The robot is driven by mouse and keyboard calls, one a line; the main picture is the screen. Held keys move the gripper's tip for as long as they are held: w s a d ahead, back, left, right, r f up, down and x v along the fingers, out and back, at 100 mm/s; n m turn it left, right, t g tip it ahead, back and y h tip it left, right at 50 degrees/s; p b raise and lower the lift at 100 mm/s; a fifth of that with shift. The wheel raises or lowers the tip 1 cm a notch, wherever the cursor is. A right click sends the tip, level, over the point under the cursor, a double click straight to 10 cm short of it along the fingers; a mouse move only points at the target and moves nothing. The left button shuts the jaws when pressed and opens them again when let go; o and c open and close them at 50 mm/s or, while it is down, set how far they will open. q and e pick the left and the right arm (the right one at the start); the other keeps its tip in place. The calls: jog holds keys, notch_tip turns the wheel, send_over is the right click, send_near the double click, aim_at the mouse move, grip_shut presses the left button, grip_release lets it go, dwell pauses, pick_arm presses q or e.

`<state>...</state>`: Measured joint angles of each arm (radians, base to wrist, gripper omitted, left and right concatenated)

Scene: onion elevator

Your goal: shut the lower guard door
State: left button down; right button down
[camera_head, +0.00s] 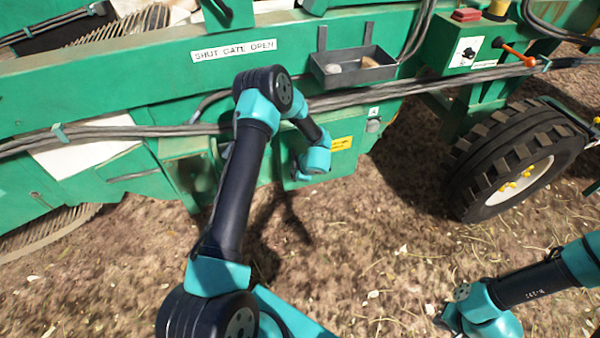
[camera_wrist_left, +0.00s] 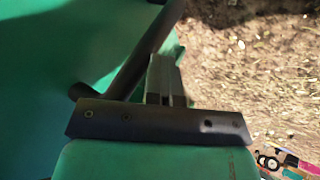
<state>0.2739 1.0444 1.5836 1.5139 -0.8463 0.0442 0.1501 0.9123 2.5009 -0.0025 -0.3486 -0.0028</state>
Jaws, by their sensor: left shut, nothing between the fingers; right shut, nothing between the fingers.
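A green lower panel (camera_head: 345,158) with a yellow label, which looks like the lower guard door, is on the machine's lower side in the head view. A recessed opening (camera_head: 197,180) shows to its left; how far the door stands open is unclear. My left arm reaches this panel and hides part of it. My left gripper (camera_wrist_left: 165,68) is shut and empty in the left wrist view, close beside a dark diagonal bar (camera_wrist_left: 145,55) on a green surface (camera_wrist_left: 60,45). Contact cannot be told. My right gripper (camera_head: 440,319) is shut and empty, low at right over the soil.
A tray (camera_head: 350,75) holding small objects is fixed above the panel. Cables (camera_head: 420,85) run along the machine. A large tyre (camera_head: 515,160) stands at right, and a control box with an orange lever (camera_head: 515,54) is above it. Bare soil lies in front.

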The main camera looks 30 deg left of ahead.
pick_arm(q)
jog(key=shift+w+a+r, duration=0.1)
jog(key=shift+w+a, duration=0.05)
jog(key=shift+a, duration=0.25)
jog(key=s+d+r, duration=0.4)
jog(key=d+r, duration=0.3)
jog(key=d, duration=0.2)
jog(key=shift+s+r, duration=0.4)
